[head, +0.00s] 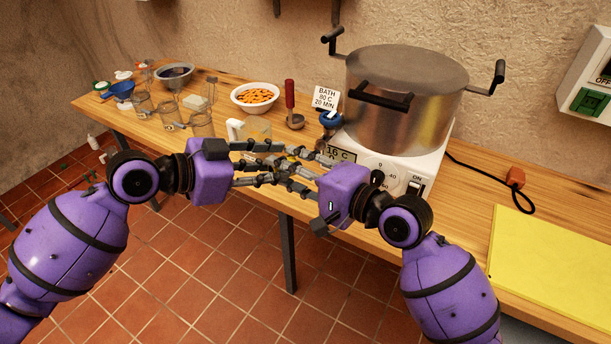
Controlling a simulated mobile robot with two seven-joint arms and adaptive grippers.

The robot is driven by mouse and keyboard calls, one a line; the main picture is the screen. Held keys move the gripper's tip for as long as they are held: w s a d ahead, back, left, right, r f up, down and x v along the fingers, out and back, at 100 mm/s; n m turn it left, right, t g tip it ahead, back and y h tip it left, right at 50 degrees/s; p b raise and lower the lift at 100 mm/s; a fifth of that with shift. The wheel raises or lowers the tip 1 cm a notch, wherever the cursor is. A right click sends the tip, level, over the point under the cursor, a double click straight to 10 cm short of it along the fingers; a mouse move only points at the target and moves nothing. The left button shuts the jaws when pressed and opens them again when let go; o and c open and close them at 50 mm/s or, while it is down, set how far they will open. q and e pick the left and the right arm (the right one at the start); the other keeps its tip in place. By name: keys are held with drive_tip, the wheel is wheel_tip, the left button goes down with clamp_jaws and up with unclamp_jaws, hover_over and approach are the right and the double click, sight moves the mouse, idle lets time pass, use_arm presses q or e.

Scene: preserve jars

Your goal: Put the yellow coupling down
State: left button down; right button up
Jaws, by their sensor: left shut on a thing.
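My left gripper (280,163) reaches in from the left in the head view, over the table's front edge. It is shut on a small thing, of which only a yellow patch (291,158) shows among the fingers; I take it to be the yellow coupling. Its shape is mostly hidden. My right gripper (304,171) comes from the right, and its fingers overlap the left ones. I cannot tell whether the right fingers are open or touch the coupling.
A large steel pot (405,105) stands on a white heater (395,170) just behind the grippers. A bowl of orange pieces (255,98), glass jars (200,125) and a ladle (291,105) stand behind left. An orange plug (516,177) and yellow mat (550,260) lie right.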

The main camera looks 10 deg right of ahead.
drive_tip(key=shift+w+a, duration=0.2)
drive_tip(key=shift+w, duration=0.05)
drive_tip(key=c, duration=0.7)
use_arm(q)
drive_tip(key=c, duration=1.2)
unclamp_jaws()
use_arm(e)
drive_tip(key=shift+c, duration=0.6)
